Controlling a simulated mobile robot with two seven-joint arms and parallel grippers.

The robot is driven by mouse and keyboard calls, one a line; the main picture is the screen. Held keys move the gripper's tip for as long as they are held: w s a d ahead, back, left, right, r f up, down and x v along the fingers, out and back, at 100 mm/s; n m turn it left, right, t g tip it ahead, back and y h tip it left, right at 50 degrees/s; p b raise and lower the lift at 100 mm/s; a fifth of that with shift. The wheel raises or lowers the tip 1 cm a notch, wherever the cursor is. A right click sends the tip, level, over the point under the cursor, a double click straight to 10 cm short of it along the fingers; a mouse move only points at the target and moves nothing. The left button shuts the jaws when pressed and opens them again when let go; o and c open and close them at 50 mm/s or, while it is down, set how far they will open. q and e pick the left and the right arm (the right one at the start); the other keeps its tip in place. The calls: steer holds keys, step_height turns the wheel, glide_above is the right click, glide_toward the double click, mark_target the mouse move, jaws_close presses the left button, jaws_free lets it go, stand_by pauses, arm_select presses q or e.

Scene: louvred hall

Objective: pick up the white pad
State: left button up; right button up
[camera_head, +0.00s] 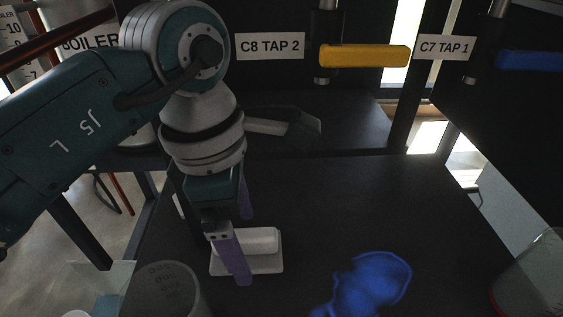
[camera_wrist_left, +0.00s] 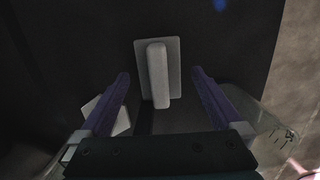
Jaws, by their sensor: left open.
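The white pad (camera_head: 270,265) is a flat pale plate with a raised, rounded bar along its top. It lies on the dark table in the head view and also shows in the left wrist view (camera_wrist_left: 173,52). My left gripper (camera_head: 243,245) points down over the pad, its purple fingers apart. One finger covers part of the pad in the head view. In the left wrist view the pad's bar lies between the two open fingers (camera_wrist_left: 160,74), and nothing is gripped. I cannot tell the exact height of the fingertips above the table. My right gripper is not in view.
A grey container with small holes (camera_head: 165,290) stands close by at the front left. A clear vessel (camera_head: 535,275) is at the right edge. Yellow (camera_head: 365,56) and blue (camera_head: 530,60) tap handles are behind. The table's middle is clear.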

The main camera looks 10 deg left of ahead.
arm_select(q)
steer(key=shift+d+f, duration=0.1)
steer(key=shift+f, duration=0.75)
steer(key=shift+r, duration=0.1)
steer(key=c, duration=1.3)
